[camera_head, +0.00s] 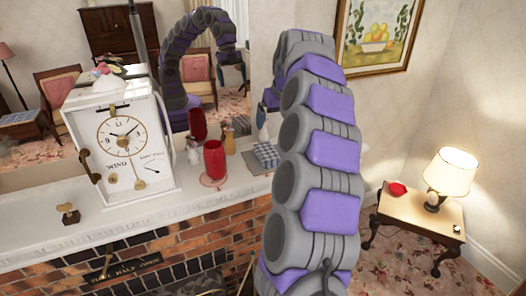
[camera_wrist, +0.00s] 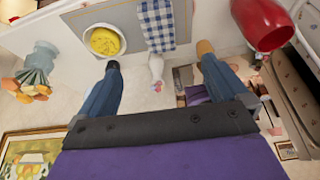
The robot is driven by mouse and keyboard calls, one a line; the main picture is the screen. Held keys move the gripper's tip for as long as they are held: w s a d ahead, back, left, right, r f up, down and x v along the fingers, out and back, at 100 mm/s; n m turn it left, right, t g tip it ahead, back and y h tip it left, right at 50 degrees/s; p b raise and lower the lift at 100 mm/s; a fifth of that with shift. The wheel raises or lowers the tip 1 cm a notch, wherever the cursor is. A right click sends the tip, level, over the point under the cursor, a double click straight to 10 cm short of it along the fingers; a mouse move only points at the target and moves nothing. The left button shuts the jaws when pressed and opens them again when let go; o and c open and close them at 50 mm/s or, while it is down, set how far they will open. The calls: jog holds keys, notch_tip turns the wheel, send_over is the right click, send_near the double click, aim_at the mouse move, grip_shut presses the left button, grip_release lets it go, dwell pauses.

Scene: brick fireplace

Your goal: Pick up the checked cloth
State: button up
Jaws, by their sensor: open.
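The checked cloth (camera_head: 264,157) is blue and white and lies on the white mantel (camera_head: 110,222), right of a red glass (camera_head: 214,160) and partly hidden by my arm. In the wrist view the checked cloth (camera_wrist: 157,22) shows at the top, beyond and between my fingertips. My gripper (camera_wrist: 159,57) is open, with its two blue fingers wide apart and apart from the cloth. A small white figure or bottle (camera_wrist: 156,70) shows between the fingers. My gripper is hidden in the head view.
In the wrist view, a white bowl with yellow contents (camera_wrist: 104,40) is left of the cloth, and a red glass (camera_wrist: 262,22) is right. A mirror backs the mantel.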

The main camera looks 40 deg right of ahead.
jog(key=d, duration=0.2)
send_near(267, 151)
jog(key=x, duration=0.3)
jog(key=shift+s+d+f, duration=0.15)
jog(key=shift+s+d, duration=0.05)
jog(key=shift+d, duration=0.1)
jog(key=shift+w+d+f, duration=0.2)
jog(key=shift+f, duration=0.1)
jog(key=f, duration=0.1)
jog(key=w+f, duration=0.1)
jog(key=a+f+p, duration=0.1)
jog(key=shift+w+f, duration=0.25)
jog(key=shift+w, duration=0.15)
jog(key=shift+w+f, duration=0.15)
jog(key=shift+f, duration=0.15)
jog(key=shift+d, duration=0.5)
jog(key=shift+c, duration=0.4)
jog(key=shift+f, duration=0.1)
jog(key=c, duration=0.3)
jog(key=shift+a, duration=0.35)
jog(key=c, duration=0.7)
jog(key=shift+d, duration=0.15)
jog(key=shift+d, duration=0.1)
